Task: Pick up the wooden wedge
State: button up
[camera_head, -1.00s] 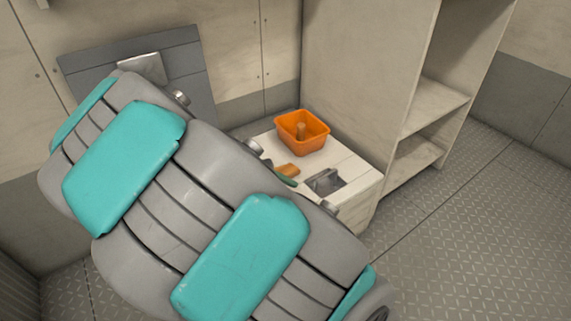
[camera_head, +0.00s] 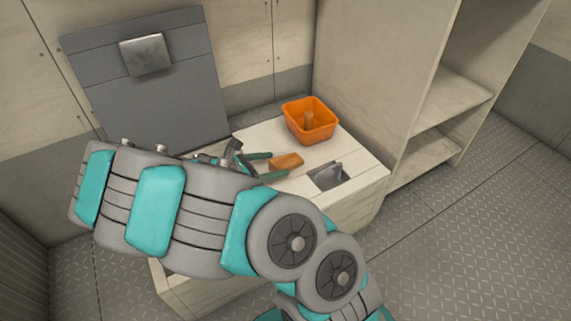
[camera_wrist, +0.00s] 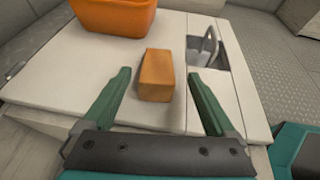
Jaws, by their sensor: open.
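The wooden wedge (camera_head: 286,162) is an orange-brown block lying on the white bench top. In the wrist view the wedge (camera_wrist: 157,75) lies ahead of my gripper, between the lines of its two green fingers and nearer the left one. My gripper (camera_head: 265,167) is open and empty, its fingers pointing toward the wedge from the left in the head view. I see no contact with the wedge.
A recessed metal latch (camera_head: 329,175) is set in the bench top (camera_head: 352,150) to the right. A shelf unit (camera_head: 440,105) stands at the right. A grey panel (camera_head: 150,100) rises at the left.

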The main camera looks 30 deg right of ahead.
aim_at(284, 160)
jog(key=b+x, duration=0.1)
jog(key=x, duration=0.4)
jog(key=shift+w, duration=0.2)
grip_shut()
dwell(0.6)
